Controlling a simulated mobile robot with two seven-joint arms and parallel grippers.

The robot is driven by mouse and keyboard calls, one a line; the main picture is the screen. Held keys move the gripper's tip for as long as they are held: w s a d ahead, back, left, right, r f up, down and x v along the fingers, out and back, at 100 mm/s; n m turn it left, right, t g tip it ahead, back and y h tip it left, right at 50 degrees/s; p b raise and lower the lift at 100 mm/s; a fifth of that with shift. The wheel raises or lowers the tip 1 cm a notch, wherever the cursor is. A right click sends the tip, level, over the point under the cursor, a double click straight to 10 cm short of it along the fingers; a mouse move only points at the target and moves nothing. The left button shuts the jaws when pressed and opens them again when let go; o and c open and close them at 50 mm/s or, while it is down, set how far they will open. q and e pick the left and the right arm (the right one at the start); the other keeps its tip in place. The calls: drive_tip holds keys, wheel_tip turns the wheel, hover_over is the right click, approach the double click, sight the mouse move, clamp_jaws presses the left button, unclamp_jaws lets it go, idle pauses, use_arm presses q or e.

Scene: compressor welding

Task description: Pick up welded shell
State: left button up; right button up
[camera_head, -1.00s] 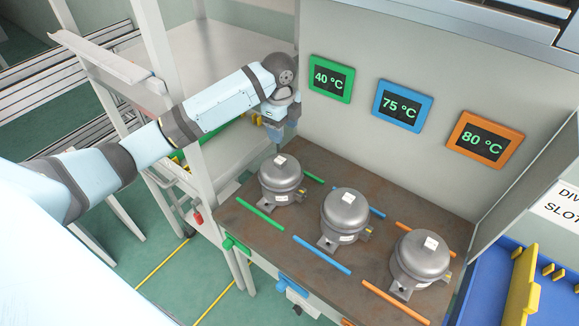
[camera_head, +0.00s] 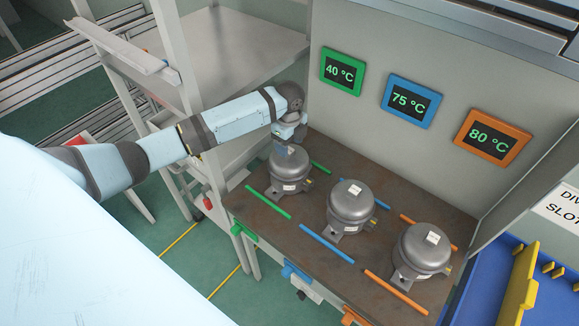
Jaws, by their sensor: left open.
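Three grey welded shells stand upright in a row on the brown table (camera_head: 268,226). The left shell (camera_head: 290,174) is between green strips, the middle shell (camera_head: 350,209) between blue strips, and the right shell (camera_head: 422,252) between orange strips. Each has a small white block on top. My left gripper (camera_head: 287,150) is open at the top of the left shell and partly covers it. I cannot tell whether it touches the shell. My right gripper is not in view.
Displays on the back wall read 40 °C in green (camera_head: 342,71), 75 °C in blue (camera_head: 411,100) and 80 °C in orange (camera_head: 492,138). A blue rack with yellow parts (camera_head: 520,290) is at the lower right. A shelf frame (camera_head: 180,60) stands left of the table.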

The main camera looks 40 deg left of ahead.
use_arm(q)
drive_tip(key=shift+f, duration=1.05)
clamp_jaws()
drive_tip(key=shift+w+r, duration=0.1)
drive_tip(key=shift+r, duration=0.05)
